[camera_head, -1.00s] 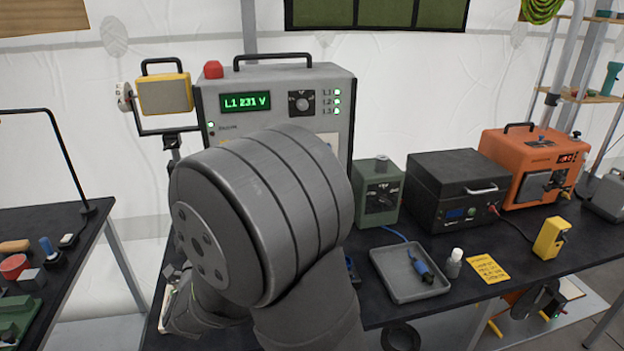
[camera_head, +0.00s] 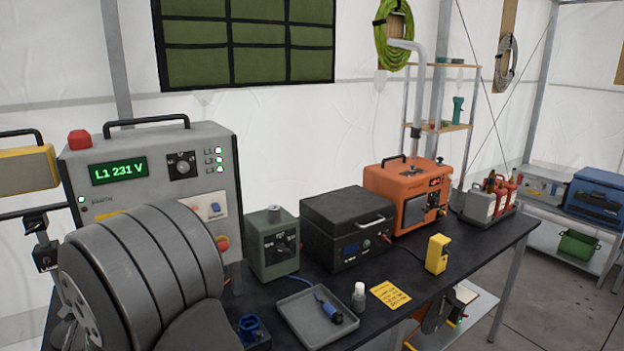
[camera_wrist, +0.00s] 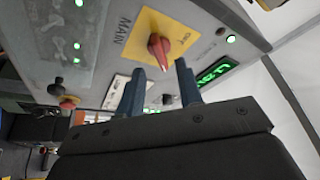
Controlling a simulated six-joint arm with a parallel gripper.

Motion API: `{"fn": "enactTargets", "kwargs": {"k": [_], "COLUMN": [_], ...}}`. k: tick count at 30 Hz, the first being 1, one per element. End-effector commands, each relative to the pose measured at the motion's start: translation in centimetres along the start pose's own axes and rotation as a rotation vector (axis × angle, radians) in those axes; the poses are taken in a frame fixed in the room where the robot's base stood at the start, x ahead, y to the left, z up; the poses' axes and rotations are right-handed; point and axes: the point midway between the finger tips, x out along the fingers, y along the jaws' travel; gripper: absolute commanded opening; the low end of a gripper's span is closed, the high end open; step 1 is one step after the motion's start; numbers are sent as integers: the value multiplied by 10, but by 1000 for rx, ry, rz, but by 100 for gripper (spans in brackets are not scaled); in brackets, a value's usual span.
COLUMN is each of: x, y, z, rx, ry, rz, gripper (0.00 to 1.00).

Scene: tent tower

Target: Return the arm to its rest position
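My arm's thick grey joint (camera_head: 145,275) fills the lower left of the head view, in front of the grey power cabinet (camera_head: 100,200) with its green "L1 231 V" display. My gripper is hidden in that view. In the wrist view my gripper (camera_wrist: 158,66) shows two dark blue fingers spread apart, with nothing held between them. I cannot tell the exact gap between fingers and knob.
Right of the cabinet, the black bench holds a green box (camera_head: 268,245), a black case (camera_head: 345,232), an orange unit (camera_head: 408,195), a grey tray (camera_head: 300,335), a white bottle (camera_head: 358,297) and a yellow device (camera_head: 437,254). A shelf (camera_head: 440,127) stands behind.

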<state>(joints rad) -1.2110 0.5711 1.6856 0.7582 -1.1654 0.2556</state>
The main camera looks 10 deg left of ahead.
Motion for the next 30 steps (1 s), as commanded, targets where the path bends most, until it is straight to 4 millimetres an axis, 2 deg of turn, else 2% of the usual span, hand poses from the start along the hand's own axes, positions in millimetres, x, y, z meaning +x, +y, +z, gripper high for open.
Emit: {"fn": "enactTargets", "kwargs": {"k": [3, 6, 12, 23, 26, 30], "x": [20, 31, 41, 40, 33, 13], "y": [0, 0, 0, 0, -1, -1], "z": [-1, 0, 0, 0, 0, 0], "rx": [0, -1, -1, -2, -1, 0], "ry": [2, 0, 0, -1, -1, -2], "rz": [1, 1, 0, -1, -1, -1], "gripper": [33, 33, 33, 33, 33, 33]}}
